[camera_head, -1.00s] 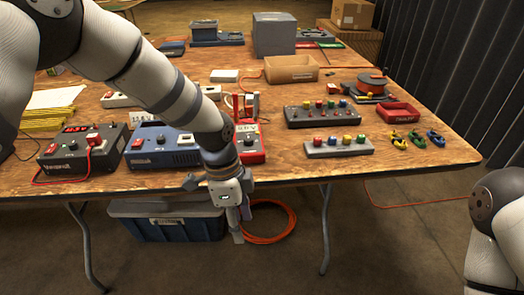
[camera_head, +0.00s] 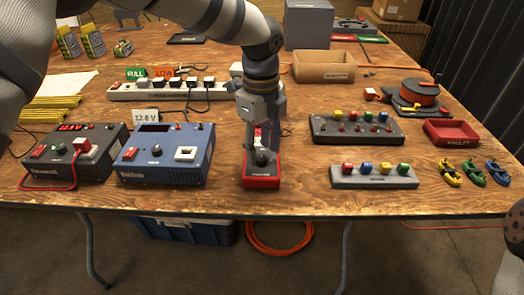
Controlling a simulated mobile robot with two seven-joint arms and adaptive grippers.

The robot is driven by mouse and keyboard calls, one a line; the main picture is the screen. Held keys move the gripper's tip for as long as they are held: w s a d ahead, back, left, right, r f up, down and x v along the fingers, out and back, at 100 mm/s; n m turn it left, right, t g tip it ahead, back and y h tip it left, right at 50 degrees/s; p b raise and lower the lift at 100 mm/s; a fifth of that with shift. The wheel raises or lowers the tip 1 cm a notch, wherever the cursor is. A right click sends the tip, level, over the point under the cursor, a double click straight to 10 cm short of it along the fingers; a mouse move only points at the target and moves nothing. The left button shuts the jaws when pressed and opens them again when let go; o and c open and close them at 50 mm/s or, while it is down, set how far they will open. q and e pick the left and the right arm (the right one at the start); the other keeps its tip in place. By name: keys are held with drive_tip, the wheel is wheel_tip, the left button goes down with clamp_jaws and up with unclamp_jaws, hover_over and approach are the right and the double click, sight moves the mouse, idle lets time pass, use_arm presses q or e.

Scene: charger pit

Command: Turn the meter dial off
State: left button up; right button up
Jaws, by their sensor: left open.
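The meter (camera_head: 262,182) is a small red-and-black box at the front middle of the wooden table. Its dark dial (camera_head: 262,157) shows on its top face. My left gripper (camera_head: 262,143) points down over the meter, with its fingers around or just above the dial. The jaws are open. I cannot tell whether a finger touches the dial. The gripper and wrist hide the upper part of the meter. My right gripper is out of view; only a bit of my right arm shows at the right edge.
A blue power unit (camera_head: 165,170) and a black one (camera_head: 62,165) stand left of the meter. Right of it are a grey button strip (camera_head: 375,181), a black switch box (camera_head: 355,133) and a red tray (camera_head: 450,133). A white power strip (camera_head: 165,93) lies behind. Bare wood lies between meter and button strip.

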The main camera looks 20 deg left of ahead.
use_arm(q)
drive_tip(key=shift+f, duration=1.1)
clamp_jaws()
